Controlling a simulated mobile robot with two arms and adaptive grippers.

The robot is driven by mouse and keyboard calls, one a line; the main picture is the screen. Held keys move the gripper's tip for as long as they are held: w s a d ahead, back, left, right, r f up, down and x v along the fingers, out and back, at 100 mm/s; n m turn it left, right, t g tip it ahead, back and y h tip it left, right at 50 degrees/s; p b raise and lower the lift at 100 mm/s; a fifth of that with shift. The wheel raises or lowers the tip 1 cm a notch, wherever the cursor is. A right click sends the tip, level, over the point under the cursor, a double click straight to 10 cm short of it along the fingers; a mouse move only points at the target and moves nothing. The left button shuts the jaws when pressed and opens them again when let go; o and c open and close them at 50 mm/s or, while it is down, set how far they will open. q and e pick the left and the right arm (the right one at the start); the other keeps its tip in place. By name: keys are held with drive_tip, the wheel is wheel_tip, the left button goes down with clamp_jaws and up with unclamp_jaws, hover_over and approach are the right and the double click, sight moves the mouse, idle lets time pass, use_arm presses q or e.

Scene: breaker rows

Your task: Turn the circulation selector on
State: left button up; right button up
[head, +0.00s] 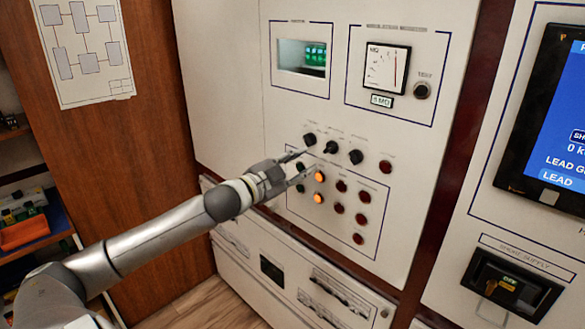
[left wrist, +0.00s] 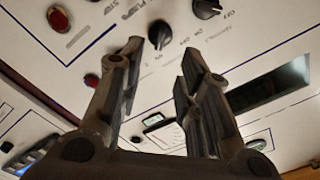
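Three black selector knobs sit in a row on the white panel in the head view: a left knob (head: 309,139), a middle knob (head: 331,147) and a right knob (head: 356,156). Their labels are too small to read there, so I cannot tell which is the circulation selector. My left gripper (head: 307,163) is open and empty, just below the left and middle knobs. In the left wrist view, a black knob (left wrist: 161,34) shows between and beyond the open fingertips of my left gripper (left wrist: 162,52), and another knob (left wrist: 207,8) sits right of it. My right gripper is not in view.
Orange lit lamps (head: 319,198) and several red buttons (head: 362,219) sit below the knobs. An analog meter (head: 386,68) and a green display (head: 314,55) are above. A screen (head: 556,120) and a black switch with a key (head: 510,285) are at right.

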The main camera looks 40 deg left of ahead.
use_arm(q)
drive_tip(key=shift+s+a, duration=0.1)
drive_tip(key=shift+s, duration=1)
